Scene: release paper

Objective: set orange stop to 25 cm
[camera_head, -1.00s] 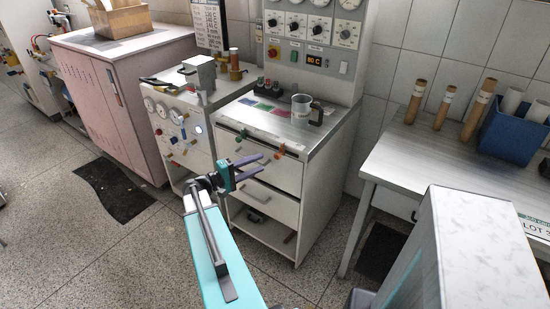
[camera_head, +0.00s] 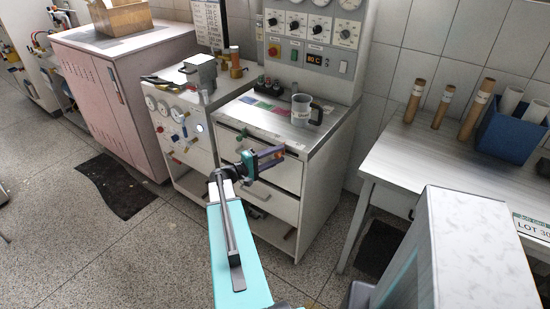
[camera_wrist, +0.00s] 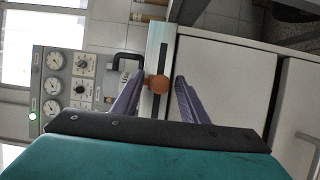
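My gripper (camera_wrist: 160,76) is open, with a clear gap to the right finger. I cannot tell whether the left finger touches the knob. In the head view my gripper (camera_head: 274,155) is at the cabinet's front edge and largely covers the orange stop. No scale marks are readable.
A green stop (camera_head: 241,135) sits further left on the same edge. A grey mug (camera_head: 301,109) with a dark handle stands on the cabinet top. A control panel (camera_head: 312,35) with dials and an 80 C display rises behind. A table with cardboard tubes (camera_head: 443,107) is at right.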

